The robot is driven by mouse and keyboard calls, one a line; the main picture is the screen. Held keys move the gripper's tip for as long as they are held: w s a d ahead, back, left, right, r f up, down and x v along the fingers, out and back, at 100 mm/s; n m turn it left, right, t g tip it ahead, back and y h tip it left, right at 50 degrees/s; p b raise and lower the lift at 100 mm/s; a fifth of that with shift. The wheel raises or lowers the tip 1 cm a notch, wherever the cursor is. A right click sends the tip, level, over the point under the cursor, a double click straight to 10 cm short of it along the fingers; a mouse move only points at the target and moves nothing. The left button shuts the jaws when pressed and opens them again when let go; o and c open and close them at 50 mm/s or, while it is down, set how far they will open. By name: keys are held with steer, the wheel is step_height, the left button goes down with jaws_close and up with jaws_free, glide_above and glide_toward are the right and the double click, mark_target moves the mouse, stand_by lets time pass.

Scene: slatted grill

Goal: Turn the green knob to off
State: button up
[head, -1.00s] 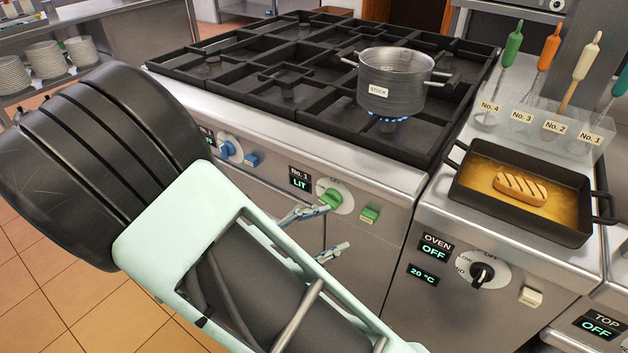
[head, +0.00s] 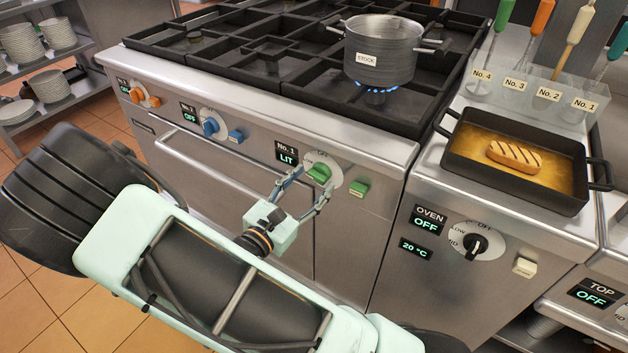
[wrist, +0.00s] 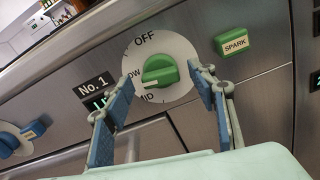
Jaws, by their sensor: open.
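The green knob (head: 319,173) sits on a white dial on the stove's front panel, beside the No. 1 display (head: 286,157), which reads LIT. In the wrist view the green knob (wrist: 160,71) has its white mark at the lower left, between LOW and MID; OFF is at the top of the dial. My gripper (head: 303,189) is open, its two blue-padded fingers on either side of the knob. In the wrist view my gripper (wrist: 160,88) frames the knob; whether the pads touch it I cannot tell.
A green SPARK button (head: 359,187) is right of the knob. A stock pot (head: 381,50) stands over a blue flame. The blue knob (head: 210,127) and orange knob (head: 137,95) lie to the left. The black oven knob (head: 476,245) is to the right.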

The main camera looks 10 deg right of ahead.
steer(key=shift+x, duration=0.85)
steer(key=shift+c, duration=0.4)
steer(key=c, duration=1.1)
